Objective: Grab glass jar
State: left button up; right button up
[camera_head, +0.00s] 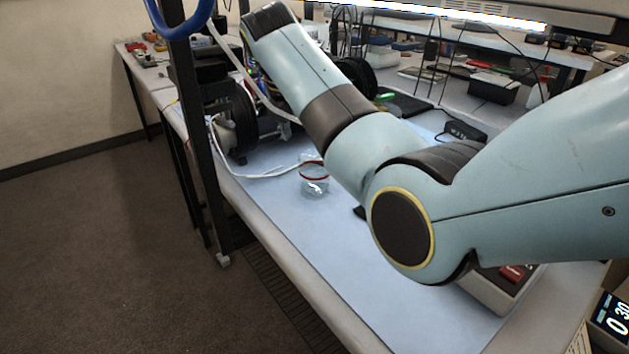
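The glass jar (315,184) is small and clear with a red band near its top. It stands on the light blue table surface (300,222), left of my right arm's elbow. My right arm comes in from the right, bends at the elbow and reaches up and away to the left, over the table. I cannot make out its gripper. My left arm and gripper do not show. Nothing is seen touching the jar except perhaps a white cable close to its left side.
A white cable (262,175) runs along the table left of the jar. Dark equipment (235,120) stands behind it. A dark upright post (195,130) stands at the table's left edge. A grey box with a red switch (512,273) sits at the near right. Table in front of the jar is clear.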

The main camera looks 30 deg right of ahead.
aim_at(315, 160)
jog(key=x, duration=0.7)
jog(key=shift+w, duration=0.3)
jog(key=c, duration=1.4)
